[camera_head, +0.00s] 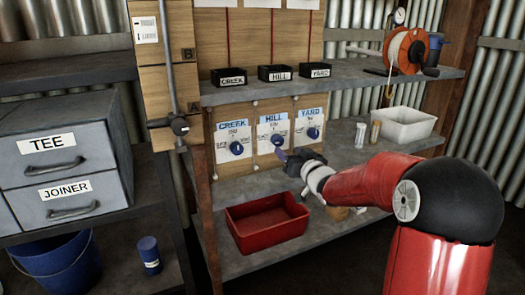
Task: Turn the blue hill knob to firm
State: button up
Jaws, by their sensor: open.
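The blue hill knob (277,139) is on a white card headed HILL (271,119), the middle of three cards on a wooden board. The card's small lettering around the knob is too small to read, so I cannot tell which setting the knob points to. My gripper (283,155) is open, just below and slightly right of the hill knob in the picture. Whether its fingers touch the knob cannot be told. My red arm reaches in from the right.
The blue creek knob (237,148) and yard knob (313,133) flank it. A red tray (267,222) sits below. A shelf (350,85) with black boxes is above.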

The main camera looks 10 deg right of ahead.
aim_at(280, 142)
jog(key=x, duration=0.7)
jog(key=shift+w+a, duration=0.1)
jog(key=shift+w, duration=0.2)
jog(key=c, duration=1)
